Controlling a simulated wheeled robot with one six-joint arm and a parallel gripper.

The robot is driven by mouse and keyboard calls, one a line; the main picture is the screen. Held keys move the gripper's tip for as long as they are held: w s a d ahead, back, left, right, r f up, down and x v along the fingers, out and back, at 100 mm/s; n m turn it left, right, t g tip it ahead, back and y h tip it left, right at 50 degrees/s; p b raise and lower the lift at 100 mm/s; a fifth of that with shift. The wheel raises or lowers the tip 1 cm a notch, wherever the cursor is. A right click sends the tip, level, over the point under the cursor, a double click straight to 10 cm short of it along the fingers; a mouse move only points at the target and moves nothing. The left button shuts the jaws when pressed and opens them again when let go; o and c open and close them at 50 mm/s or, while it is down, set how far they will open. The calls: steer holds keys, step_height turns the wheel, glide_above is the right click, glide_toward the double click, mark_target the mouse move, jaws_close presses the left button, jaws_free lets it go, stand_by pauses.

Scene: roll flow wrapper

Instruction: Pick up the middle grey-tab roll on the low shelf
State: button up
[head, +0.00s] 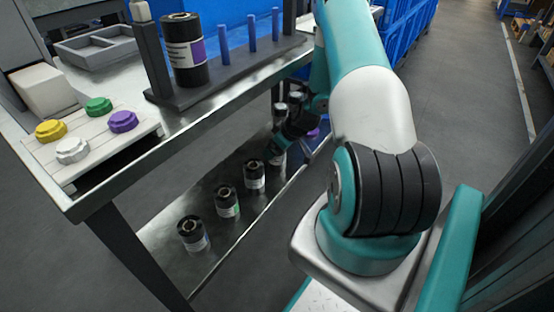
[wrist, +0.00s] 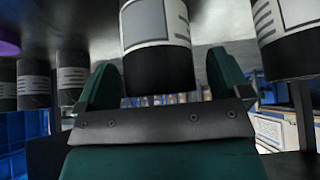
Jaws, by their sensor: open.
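Several black rolls with pale labels stand on the low shelf (head: 165,245) in the head view. One roll (head: 278,154) stands by my gripper (head: 284,140), partly hidden by it. In the wrist view, which looks upside down, a black roll with a grey block on its label (wrist: 158,45) is between the two teal fingers of my gripper (wrist: 165,80). The fingers are open, with a visible gap on each side of this roll. I cannot tell whether it is the middle grey-tab one. Another roll (wrist: 290,40) stands to its right.
More rolls (wrist: 33,85) stand at the left of the wrist view. In the head view, nearer rolls (head: 227,201) line the shelf. The tabletop above holds a rack with a purple-label roll (head: 185,50), blue pegs (head: 251,28) and a panel of coloured knobs (head: 98,106).

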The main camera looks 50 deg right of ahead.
steer(key=c, duration=1.2)
